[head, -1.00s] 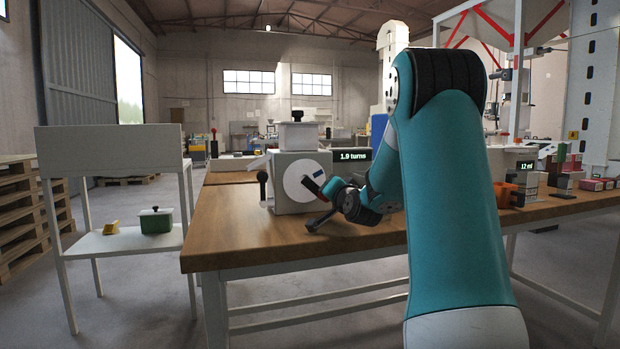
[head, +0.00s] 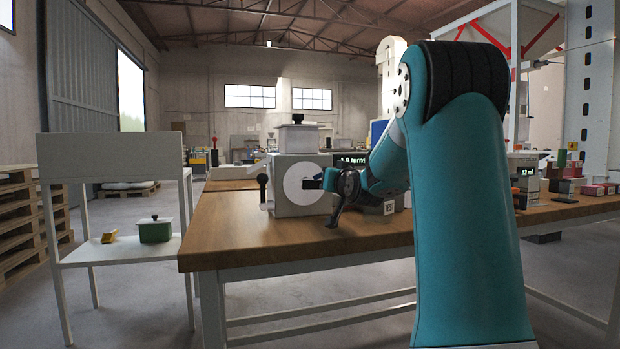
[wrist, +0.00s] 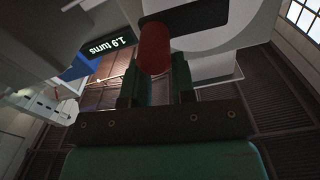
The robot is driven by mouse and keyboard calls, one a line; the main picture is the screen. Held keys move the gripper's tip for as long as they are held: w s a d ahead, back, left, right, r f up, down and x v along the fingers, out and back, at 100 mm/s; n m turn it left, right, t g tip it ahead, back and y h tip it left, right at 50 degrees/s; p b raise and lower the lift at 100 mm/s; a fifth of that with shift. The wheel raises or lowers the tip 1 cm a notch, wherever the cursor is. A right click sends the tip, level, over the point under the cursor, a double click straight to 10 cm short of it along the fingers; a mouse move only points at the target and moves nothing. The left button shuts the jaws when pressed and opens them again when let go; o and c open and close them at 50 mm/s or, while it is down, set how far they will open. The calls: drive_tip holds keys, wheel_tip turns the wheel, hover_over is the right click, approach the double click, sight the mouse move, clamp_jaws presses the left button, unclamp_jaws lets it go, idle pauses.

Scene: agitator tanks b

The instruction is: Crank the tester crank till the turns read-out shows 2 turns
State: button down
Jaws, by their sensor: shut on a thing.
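The tester is a pale grey box (head: 290,170) on the wooden table, with a white round disc (head: 300,184) on its front. The crank's red handle (wrist: 154,48) and dark crank arm (wrist: 187,18) show in the wrist view. My gripper (wrist: 157,85) is shut on the red handle, its two green fingers on either side of it. In the head view my gripper (head: 325,181) is at the right part of the disc and hides most of the crank. The turns read-out (wrist: 112,43) reads 1.9 turns in the wrist view; my arm partly covers it in the head view.
The wooden table (head: 235,232) has bare room left and in front of the tester. A black-knobbed lever (head: 263,187) stands at the tester's left side. A white stand (head: 110,160) with a green pot (head: 155,230) is at the left. Small items stand on the table's right.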

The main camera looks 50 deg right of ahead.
drive_tip(key=c, duration=1.9)
unclamp_jaws()
drive_tip(key=shift+w+a+f, duration=0.2)
drive_tip(key=shift+a, duration=0.15)
drive_tip(key=shift+o, duration=0.2)
drive_tip(key=shift+f, duration=0.15)
drive_tip(key=shift+f+m, duration=0.1)
drive_tip(key=shift+m, duration=0.3)
